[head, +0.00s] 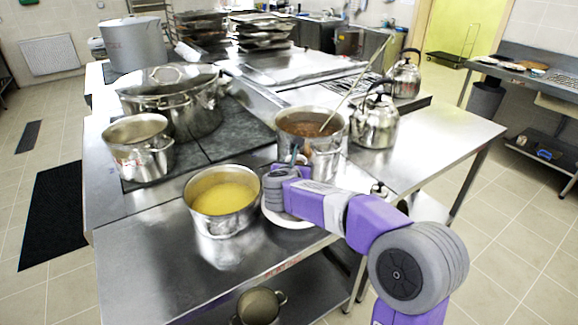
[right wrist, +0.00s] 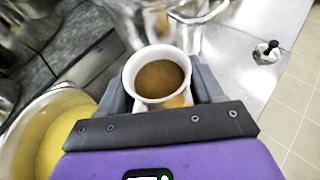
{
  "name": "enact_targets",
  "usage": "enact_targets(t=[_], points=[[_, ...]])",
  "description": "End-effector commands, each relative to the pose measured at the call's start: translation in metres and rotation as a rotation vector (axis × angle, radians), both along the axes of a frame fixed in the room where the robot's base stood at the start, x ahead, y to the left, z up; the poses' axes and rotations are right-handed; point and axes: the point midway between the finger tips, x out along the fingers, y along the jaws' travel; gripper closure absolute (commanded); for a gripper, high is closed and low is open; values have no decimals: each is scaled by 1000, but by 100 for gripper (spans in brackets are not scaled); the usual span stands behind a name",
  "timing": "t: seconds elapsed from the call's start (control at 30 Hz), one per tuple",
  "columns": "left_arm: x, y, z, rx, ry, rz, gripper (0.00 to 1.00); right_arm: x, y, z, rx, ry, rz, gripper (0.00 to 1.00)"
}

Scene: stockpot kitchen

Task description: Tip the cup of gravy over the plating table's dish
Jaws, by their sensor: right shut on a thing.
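My right gripper (right wrist: 160,92) is shut on a white cup (right wrist: 138,66) of brown gravy, with one finger on each side. The cup looks roughly upright, with the gravy inside its rim. In the head view the right gripper (head: 287,172) is between the yellow-filled pot and the brown-filled pot, and the cup is mostly hidden there. A white dish (head: 288,222) lies on the steel table below my right gripper. Only its near edge shows; my arm covers the rest. My left gripper is not in view.
A pot of yellow liquid (head: 222,225) stands just left of the dish. A pot of brown liquid (head: 322,155) with a long handle sticking out is behind. A kettle (head: 375,128) stands to its right. The steel table's front left (head: 150,240) is clear.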

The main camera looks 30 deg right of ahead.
Motion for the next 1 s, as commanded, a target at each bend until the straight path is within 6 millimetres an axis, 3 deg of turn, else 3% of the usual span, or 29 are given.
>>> enact_targets(t=[0.47,0.9,1.0], points=[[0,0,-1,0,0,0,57,-1,0,0,4,-3,0,71],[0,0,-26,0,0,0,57,-1,0,-33,4,-2,0,71],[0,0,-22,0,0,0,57,-1,-1,-27,-197,63,5,71]])
